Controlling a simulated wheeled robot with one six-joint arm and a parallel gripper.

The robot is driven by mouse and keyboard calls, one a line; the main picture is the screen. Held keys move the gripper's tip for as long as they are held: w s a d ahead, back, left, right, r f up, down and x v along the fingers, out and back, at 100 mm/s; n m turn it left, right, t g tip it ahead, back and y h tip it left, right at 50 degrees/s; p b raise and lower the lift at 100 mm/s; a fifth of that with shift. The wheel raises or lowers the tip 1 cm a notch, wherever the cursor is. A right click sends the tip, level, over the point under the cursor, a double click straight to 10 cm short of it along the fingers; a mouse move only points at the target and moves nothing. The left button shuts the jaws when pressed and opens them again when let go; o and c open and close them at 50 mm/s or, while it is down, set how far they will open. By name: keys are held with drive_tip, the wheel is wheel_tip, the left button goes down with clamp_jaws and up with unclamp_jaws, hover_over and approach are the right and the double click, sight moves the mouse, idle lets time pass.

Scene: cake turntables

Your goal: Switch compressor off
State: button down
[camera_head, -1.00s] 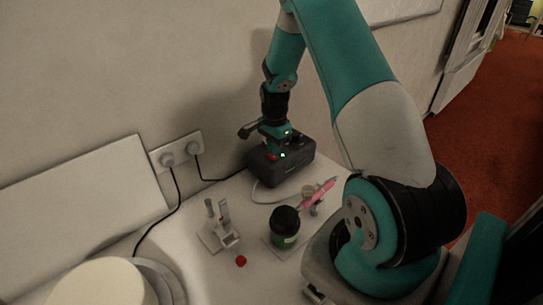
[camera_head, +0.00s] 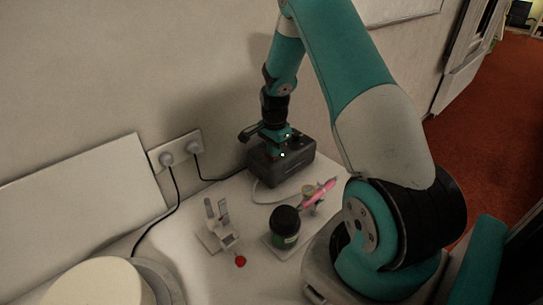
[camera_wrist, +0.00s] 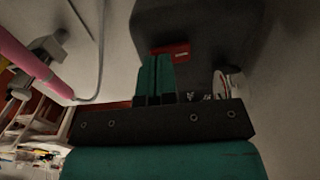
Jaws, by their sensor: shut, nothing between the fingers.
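The compressor (camera_head: 290,166) is a dark grey box on the white surface, against the wall. A green light shows on it in the head view. In the wrist view the dark compressor (camera_wrist: 210,25) fills the upper middle, with a red switch (camera_wrist: 171,51) and a round pale gauge (camera_wrist: 228,84) on it. My gripper (camera_head: 270,150) is over the compressor's top in the head view. In the wrist view my gripper (camera_wrist: 155,62) is shut and empty, its fingertips just beside the red switch. I cannot tell whether they touch it.
A pink airbrush (camera_head: 318,193) rests on a holder in front of the compressor. A dark jar with a green label (camera_head: 285,228), a small white stand (camera_head: 217,230) and a red blob (camera_head: 240,261) are nearer. A wall socket (camera_head: 176,151) with cables is at left.

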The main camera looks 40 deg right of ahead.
drive_tip(key=shift+f+b, duration=0.3)
drive_tip(key=shift+f, duration=0.1)
drive_tip(key=shift+r+p, duration=2.65)
drive_tip(key=shift+r, duration=0.9)
drive_tip(key=s+a+r+n+t+y+b, duration=0.1)
drive_tip(key=a+r+n, duration=0.45)
drive_tip(key=a, duration=0.45)
drive_tip(key=s+a+r+n+y+b, duration=0.1)
drive_tip(key=a+r+n, duration=0.4)
drive_tip(key=a+r, duration=0.3)
drive_tip(key=s+a+r+n+y, duration=0.1)
drive_tip(key=s+a+r+n, duration=0.2)
drive_tip(key=s+a+n, duration=0.4)
drive_tip(key=s+a+r+n+g+y+b, duration=0.1)
drive_tip(key=s+a+r+n, duration=0.3)
drive_tip(key=s+a+n, duration=0.4)
drive_tip(key=s+a, duration=0.2)
drive_tip(key=s, duration=0.4)
drive_tip(key=shift+b, duration=0.3)
